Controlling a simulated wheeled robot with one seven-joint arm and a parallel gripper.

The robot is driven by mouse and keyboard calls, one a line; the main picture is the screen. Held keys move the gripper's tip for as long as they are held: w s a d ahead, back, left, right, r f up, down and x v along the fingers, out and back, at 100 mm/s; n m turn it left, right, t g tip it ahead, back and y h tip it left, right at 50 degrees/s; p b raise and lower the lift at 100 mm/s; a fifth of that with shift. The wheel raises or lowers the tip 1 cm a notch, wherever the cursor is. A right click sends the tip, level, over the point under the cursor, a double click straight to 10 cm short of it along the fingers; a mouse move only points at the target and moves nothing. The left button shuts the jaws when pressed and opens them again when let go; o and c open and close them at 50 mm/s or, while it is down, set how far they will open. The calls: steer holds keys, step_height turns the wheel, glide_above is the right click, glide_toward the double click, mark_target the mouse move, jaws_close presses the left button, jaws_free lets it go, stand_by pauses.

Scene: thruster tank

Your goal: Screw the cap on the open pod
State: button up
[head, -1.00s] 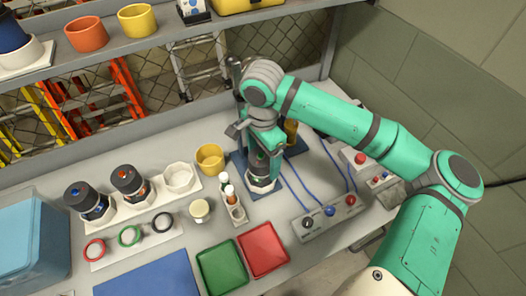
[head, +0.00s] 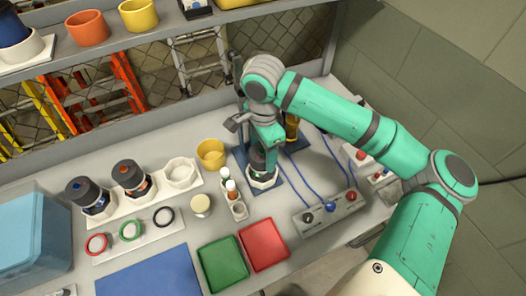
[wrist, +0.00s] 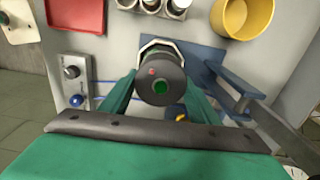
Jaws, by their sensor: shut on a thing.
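My gripper (head: 264,147) points down over the blue plate at the back right of the bench. In the wrist view its two green fingers (wrist: 160,88) stand on either side of a dark round cap (wrist: 160,76), shut on it. The fingers and cap hide most of the pod. I cannot tell how far the cap sits on its thread.
Two dark pods (head: 130,176) stand in a white rack beside an empty socket (head: 182,172). A yellow cup (head: 211,154), a small bottle rack (head: 238,209) and a control box (head: 330,214) surround the plate. Red (head: 263,246) and green (head: 222,264) trays lie in front.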

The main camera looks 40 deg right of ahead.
steer(key=m, duration=0.5)
steer(key=shift+m, duration=0.4)
steer(key=o, duration=1.1)
steer(key=shift+w+d, duration=0.1)
steer(key=shift+r, duration=0.1)
